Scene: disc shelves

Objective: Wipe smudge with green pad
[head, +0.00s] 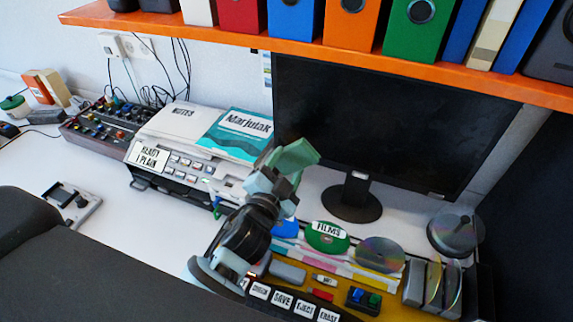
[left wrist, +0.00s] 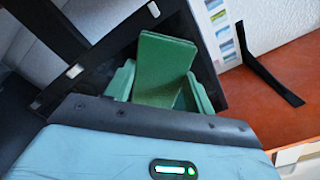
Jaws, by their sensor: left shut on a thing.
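The green pad (head: 298,154) is held up in front of the lower left part of the dark monitor screen (head: 390,125). My left gripper (head: 276,171) is shut on it. In the left wrist view the green pad (left wrist: 163,68) stands between the two green fingers, with the dark screen and its frame behind it. Whether the pad touches the screen I cannot tell. I cannot make out a smudge in either view. My right gripper is not in view.
An orange shelf (head: 300,47) with several binders runs above the monitor. A printer (head: 185,145) with a teal book (head: 237,135) stands left. Below are a green FILMS item (head: 327,237), a loose disc (head: 380,254), and a disc spindle (head: 456,232).

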